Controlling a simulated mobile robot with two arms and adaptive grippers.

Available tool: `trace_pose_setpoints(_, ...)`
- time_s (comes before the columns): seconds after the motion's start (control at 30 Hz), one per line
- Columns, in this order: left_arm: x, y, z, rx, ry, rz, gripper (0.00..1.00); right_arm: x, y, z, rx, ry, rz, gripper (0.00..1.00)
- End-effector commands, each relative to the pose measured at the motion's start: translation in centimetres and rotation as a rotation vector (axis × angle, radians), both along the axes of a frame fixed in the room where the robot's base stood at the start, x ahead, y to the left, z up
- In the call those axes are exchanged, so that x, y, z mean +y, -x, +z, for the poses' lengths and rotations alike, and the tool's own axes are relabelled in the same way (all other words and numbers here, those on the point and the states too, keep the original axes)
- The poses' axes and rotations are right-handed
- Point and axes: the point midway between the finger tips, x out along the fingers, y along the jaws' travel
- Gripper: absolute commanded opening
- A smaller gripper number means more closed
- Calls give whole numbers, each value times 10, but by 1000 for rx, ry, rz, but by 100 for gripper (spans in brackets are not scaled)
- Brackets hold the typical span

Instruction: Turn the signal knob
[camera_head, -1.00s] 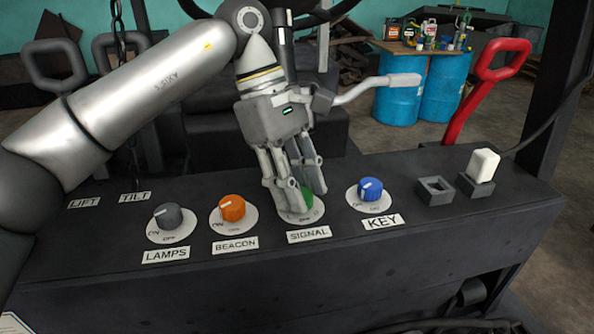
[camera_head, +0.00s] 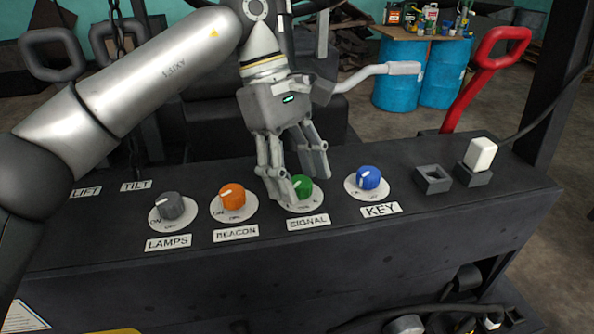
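The green signal knob (camera_head: 302,187) sits on its round white plate above the SIGNAL label (camera_head: 308,222) on the dark panel. Its white pointer mark faces the upper right, as far as I can see. My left gripper (camera_head: 299,182) comes down from above, with its fingers spread apart around and above the knob. One finger is close by the knob's left side and the other is behind it to the upper right. The fingers look clear of the knob, though contact at the left finger is hard to tell. My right gripper is not in view.
The orange BEACON knob (camera_head: 232,197) and grey LAMPS knob (camera_head: 171,207) are to the left, the blue KEY knob (camera_head: 368,178) to the right. An empty square socket (camera_head: 433,180), a white switch (camera_head: 480,155) and a red lever (camera_head: 487,75) lie further right.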

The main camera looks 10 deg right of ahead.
Motion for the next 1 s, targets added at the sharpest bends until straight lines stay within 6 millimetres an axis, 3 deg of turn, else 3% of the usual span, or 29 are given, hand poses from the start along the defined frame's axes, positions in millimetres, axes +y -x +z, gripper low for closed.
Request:
trace_pose_setpoints(0.37,1,-3,8,-1,1,3,55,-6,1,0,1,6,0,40)
trace_pose_setpoints(0.8,18,-27,80,-2,-3,4,55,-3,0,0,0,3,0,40)
trace_pose_setpoints(1.0,23,-33,98,2,-8,1,55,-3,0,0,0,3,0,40)
